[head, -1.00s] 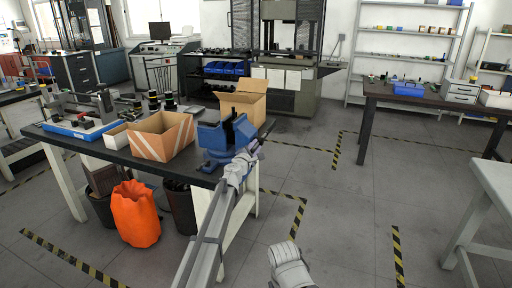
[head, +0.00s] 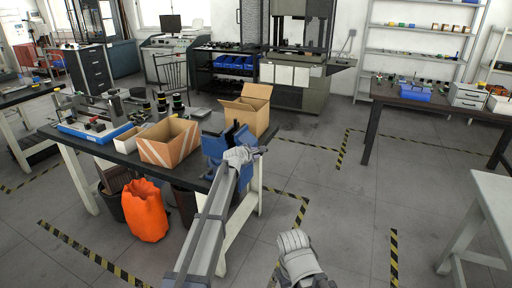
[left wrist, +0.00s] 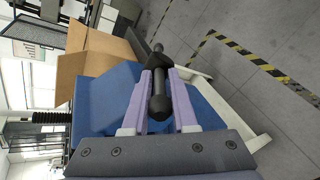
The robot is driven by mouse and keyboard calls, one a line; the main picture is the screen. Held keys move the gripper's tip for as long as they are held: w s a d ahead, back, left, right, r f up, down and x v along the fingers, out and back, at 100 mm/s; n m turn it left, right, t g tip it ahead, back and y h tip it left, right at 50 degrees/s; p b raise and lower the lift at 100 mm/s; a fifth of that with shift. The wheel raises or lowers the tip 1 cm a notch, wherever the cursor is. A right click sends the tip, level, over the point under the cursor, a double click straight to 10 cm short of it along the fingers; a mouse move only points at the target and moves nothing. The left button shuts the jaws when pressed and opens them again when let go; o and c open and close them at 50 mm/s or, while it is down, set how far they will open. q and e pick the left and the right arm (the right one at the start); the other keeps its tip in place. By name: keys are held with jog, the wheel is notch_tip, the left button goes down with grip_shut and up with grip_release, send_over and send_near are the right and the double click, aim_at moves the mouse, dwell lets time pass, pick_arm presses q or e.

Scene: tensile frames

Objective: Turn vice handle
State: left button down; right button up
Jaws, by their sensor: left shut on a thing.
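The blue vice (head: 213,147) is at the right front corner of the dark workbench. My left gripper (left wrist: 158,76) is at the vice's right side, and its purple fingers are shut on the dark vice handle (left wrist: 158,103). The handle is a bar with a thick rounded end close to the left wrist camera, and it runs away between the fingers. In the head view my left wrist hides most of the handle and the fingers. The vice's blue body also fills the middle of the left wrist view (left wrist: 98,108).
An open cardboard box (head: 248,106) stands just behind the vice, and another box (head: 168,143) is to its left. A blue tray (head: 92,134) is farther left. An orange bag (head: 145,210) stands under the bench.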

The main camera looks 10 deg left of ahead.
pick_arm(q)
jog(key=g+p, duration=0.1)
jog(key=r+g+p, duration=0.1)
jog(key=p, duration=0.1)
jog(key=shift+w+d+r+y+p, duration=0.2)
jog(key=shift+w+r+y+p, duration=0.1)
jog(key=shift+w+y, duration=0.1)
jog(key=shift+w+d+g+p, duration=0.15)
jog(key=shift+g+p, duration=0.65)
jog(key=shift+p, duration=0.4)
pick_arm(e)
notch_tip(320, 180, up, 8)
jog(key=shift+f, duration=0.25)
pick_arm(q)
jog(key=c, duration=0.9)
grip_release()
jog(key=shift+o, duration=0.2)
jog(key=shift+y, duration=0.3)
